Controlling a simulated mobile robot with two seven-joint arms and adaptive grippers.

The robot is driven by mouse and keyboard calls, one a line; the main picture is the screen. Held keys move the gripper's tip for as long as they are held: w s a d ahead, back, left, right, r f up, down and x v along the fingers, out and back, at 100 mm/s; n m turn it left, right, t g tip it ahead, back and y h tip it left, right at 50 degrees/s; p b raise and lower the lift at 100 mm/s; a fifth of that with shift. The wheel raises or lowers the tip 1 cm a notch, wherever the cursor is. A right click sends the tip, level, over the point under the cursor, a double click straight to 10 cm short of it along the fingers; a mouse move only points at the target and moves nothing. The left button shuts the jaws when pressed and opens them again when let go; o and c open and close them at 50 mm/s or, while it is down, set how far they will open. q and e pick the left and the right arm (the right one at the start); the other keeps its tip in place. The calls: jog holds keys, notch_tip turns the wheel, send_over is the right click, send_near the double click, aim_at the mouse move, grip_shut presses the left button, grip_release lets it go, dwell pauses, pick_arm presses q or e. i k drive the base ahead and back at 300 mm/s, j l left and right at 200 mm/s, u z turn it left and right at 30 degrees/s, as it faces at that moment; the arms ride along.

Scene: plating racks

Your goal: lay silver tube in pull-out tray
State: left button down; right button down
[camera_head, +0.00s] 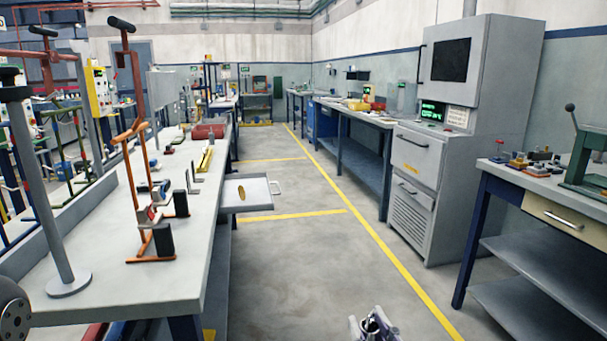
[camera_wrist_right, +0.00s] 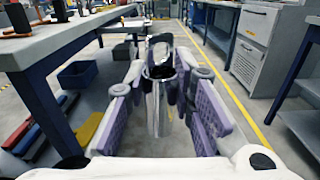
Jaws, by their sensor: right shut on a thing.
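My right gripper (camera_head: 372,326) shows at the bottom edge of the head view, over the aisle floor. In the right wrist view its purple-padded fingers (camera_wrist_right: 160,92) are shut on a shiny silver tube (camera_wrist_right: 158,108), which stands roughly upright between them. The pull-out tray (camera_head: 232,207) is a shallow grey tray with a handle, extended from the right side of the left bench into the aisle. A small yellow-brown oval piece (camera_head: 241,192) lies in it. The right gripper is well nearer to me than the tray and to its right. My left gripper is not in view.
The long left bench (camera_head: 98,292) carries orange stands (camera_head: 150,243), dark blocks and a grey post on a round base (camera_head: 66,245). A grey cabinet (camera_head: 420,170) and a workbench (camera_head: 520,190) stand at right. The aisle floor between is clear.

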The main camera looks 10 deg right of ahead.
aim_at(259, 195)
jog(key=i+l+z, duration=0.1)
jog(key=z, duration=0.3)
jog(key=i+l+z, duration=0.15)
jog(key=z, duration=0.25)
jog(key=i+l+z, duration=0.15)
jog(key=z, duration=0.25)
jog(key=i+l+z, duration=0.1)
jog(key=z, duration=0.3)
jog(key=i+j+u, duration=0.2)
jog(key=i+u, duration=0.15)
jog(key=i, duration=0.25)
jog(key=i+u, duration=0.35)
jog(key=i, duration=0.25)
jog(key=i+l+u, duration=0.15)
jog(key=i+u, duration=0.2)
jog(key=i, duration=0.3)
jog(key=i+u, duration=0.2)
jog(key=i, duration=0.8)
jog(key=i+u, duration=0.2)
jog(key=i, duration=0.85)
jog(key=i+l+u, duration=0.1)
jog(key=i+u, duration=0.35)
jog(key=i+l+u, duration=0.2)
jog(key=u, duration=0.25)
jog(key=i+l+u, duration=0.3)
jog(key=u, duration=2.45)
jog(key=i+j+u, duration=0.1)
jog(key=u, duration=0.25)
jog(key=i+u, duration=0.3)
jog(key=i, duration=0.55)
